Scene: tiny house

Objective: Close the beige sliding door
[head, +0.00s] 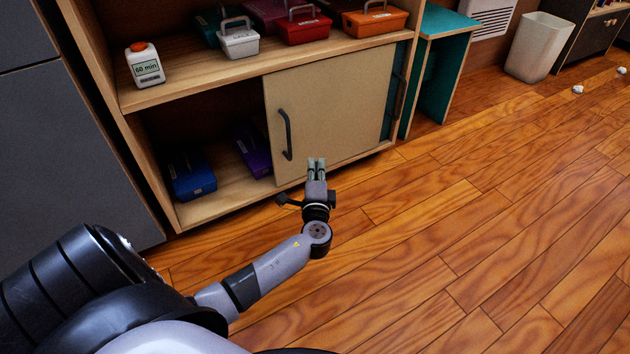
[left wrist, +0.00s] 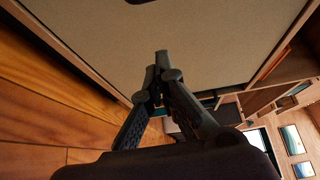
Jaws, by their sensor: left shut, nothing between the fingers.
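The beige sliding door (head: 335,105) covers the right part of the cabinet's lower compartment in the head view. A dark curved handle (head: 286,134) is on its left edge. The left part of the compartment is open. A teal panel edge with another dark handle (head: 398,97) shows at the right. My left gripper (head: 317,163) is shut and empty, in front of the door's lower part and right of the dark handle. In the left wrist view the beige door (left wrist: 190,40) fills the upper middle beyond my shut fingers (left wrist: 163,60). I cannot tell whether they touch it. My right gripper is not in view.
A blue box (head: 191,175) and a purple box (head: 252,150) sit in the open left part.

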